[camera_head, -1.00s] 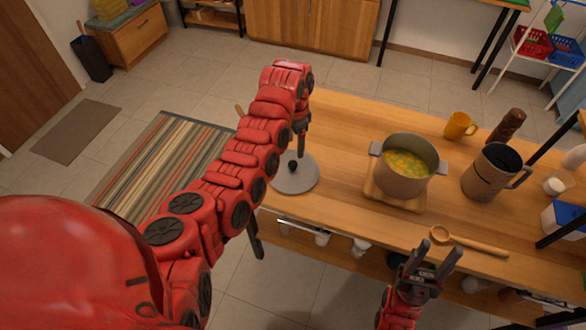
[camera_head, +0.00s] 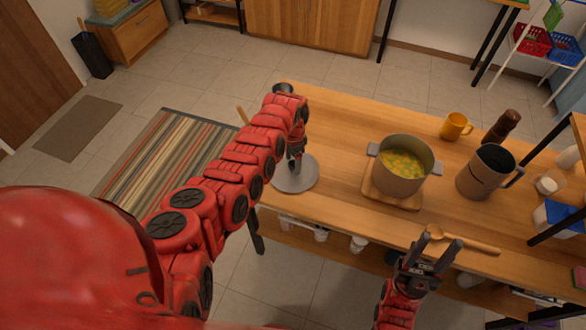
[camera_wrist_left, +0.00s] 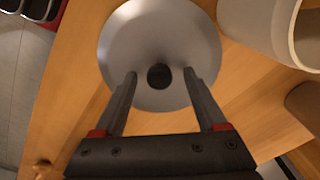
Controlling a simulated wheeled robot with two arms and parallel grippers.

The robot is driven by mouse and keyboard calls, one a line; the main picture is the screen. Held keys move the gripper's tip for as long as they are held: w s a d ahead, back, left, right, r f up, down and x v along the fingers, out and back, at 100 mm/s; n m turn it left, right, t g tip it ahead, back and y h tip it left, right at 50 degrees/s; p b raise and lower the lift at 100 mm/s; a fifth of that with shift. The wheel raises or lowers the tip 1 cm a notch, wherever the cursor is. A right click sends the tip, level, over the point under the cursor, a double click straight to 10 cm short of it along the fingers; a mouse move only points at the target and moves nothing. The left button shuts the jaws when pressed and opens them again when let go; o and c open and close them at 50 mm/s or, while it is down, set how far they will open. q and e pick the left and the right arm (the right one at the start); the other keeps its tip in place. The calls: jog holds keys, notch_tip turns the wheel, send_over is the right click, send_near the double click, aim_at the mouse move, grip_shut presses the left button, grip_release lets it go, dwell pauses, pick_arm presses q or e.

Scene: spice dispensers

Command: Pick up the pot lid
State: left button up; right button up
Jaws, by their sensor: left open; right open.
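The pot lid (camera_head: 296,177) is a round grey disc with a dark round knob, lying on the wooden table near its left end. It also shows in the left wrist view (camera_wrist_left: 165,30), with its knob (camera_wrist_left: 160,76) between my fingertips. My left gripper (camera_head: 295,158) is open directly over the lid; in the left wrist view its two fingers (camera_wrist_left: 159,76) stand on either side of the knob, apart from it. My right gripper (camera_head: 442,243) is open and empty at the table's front edge, near the wooden spoon.
A grey pot (camera_head: 404,180) with yellow-green soup stands on a wooden board (camera_head: 378,192) right of the lid. A wooden spoon (camera_head: 470,243), a yellow mug (camera_head: 453,127), a large jug (camera_head: 480,177) and a pepper mill (camera_head: 502,126) are further right.

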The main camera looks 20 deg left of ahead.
pick_arm(q)
grip_shut()
dwell(1.3)
